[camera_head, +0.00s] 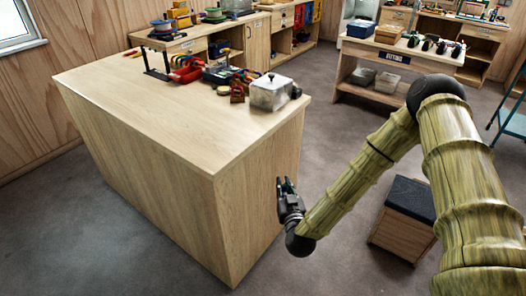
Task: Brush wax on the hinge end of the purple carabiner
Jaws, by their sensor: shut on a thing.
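My gripper (287,186) is low at the right side of the wooden counter (170,115), below the level of its top and apart from its side panel. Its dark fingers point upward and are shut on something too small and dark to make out. I cannot pick out the purple carabiner, its hinge end or any wax among the small things at the counter's far edge. A red tray (187,70) with small items lies there, and beside it is a cluster of colourful gear (220,73).
A clear-sided box (269,93) with a light lid and a small red item (237,92) stand near the counter's back right corner. A black stand (155,63) is at the back left. The counter's near part is bare. A dark-topped wooden stool (403,218) stands under my arm.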

